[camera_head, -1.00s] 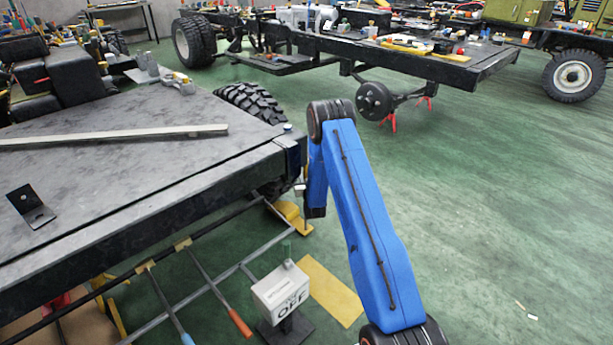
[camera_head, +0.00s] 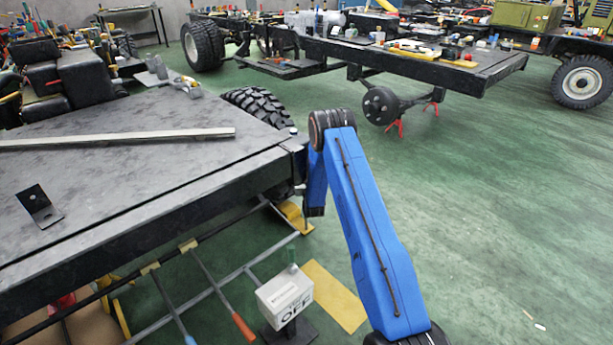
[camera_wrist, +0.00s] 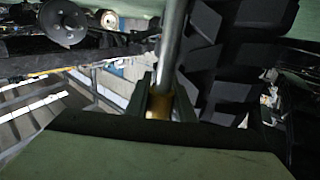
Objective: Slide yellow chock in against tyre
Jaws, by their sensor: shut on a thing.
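The yellow chock (camera_head: 293,214) lies low on the green floor beneath the near chassis corner, partly hidden by my blue arm. The black tyre (camera_head: 258,106) shows above the deck edge behind it; its blocky tread also fills the upper right of the wrist view (camera_wrist: 238,60). My gripper (camera_wrist: 163,103) is shut on a yellow part with a grey rod rising from it, which looks like the chock and its handle. The tread is close behind and right of the rod. Whether chock and tyre touch is hidden. The head view does not show my fingertips.
A white OFF box (camera_head: 285,294) on a dark stand and a yellow floor patch (camera_head: 335,295) are in front. Bars and handled rods lie to the left. Open green floor (camera_head: 480,220) spreads right.

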